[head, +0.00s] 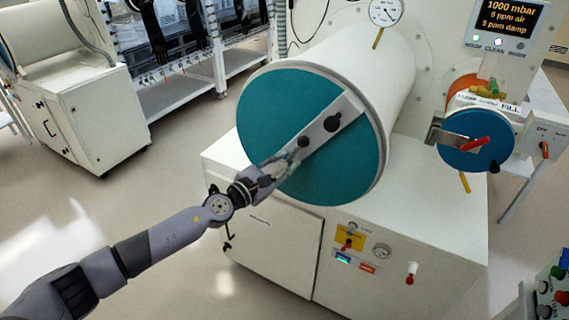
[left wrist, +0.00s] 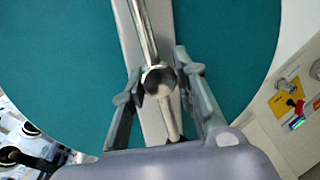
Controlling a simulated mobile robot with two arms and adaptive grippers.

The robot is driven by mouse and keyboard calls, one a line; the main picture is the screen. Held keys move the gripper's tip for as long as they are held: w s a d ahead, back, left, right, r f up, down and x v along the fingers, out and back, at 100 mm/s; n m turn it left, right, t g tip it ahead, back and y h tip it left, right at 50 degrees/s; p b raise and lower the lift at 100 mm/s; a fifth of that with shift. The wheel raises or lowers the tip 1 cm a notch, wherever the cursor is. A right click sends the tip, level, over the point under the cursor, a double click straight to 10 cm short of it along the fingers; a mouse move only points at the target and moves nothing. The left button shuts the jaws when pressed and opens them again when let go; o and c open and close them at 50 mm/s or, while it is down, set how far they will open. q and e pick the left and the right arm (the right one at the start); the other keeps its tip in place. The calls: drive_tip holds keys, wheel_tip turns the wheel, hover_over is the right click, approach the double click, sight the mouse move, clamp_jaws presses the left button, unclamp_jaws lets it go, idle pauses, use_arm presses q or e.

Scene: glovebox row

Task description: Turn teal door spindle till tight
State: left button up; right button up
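The large round teal door (head: 275,115) closes the end of a white cylindrical chamber, with a pale crossbar (head: 350,105) running diagonally over it. In the left wrist view a shiny metal rod with a dark ball knob (left wrist: 158,80) lies over the crossbar. My left gripper (head: 285,163) is at the lower left part of the crossbar. In the left wrist view its fingers (left wrist: 159,76) stand apart on either side of the knob; I cannot tell whether they touch it. My right gripper is not in view.
A smaller blue door (head: 477,140) with a red handle is at the right, under a display (head: 508,22). A gauge (head: 385,10) is above the chamber. The white cabinet (head: 270,235) below carries knobs and a panel. Open floor lies at the left.

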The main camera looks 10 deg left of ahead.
use_arm(q)
drive_tip(key=shift+r, duration=0.1)
drive_tip(key=v, duration=1.2)
idle(0.6)
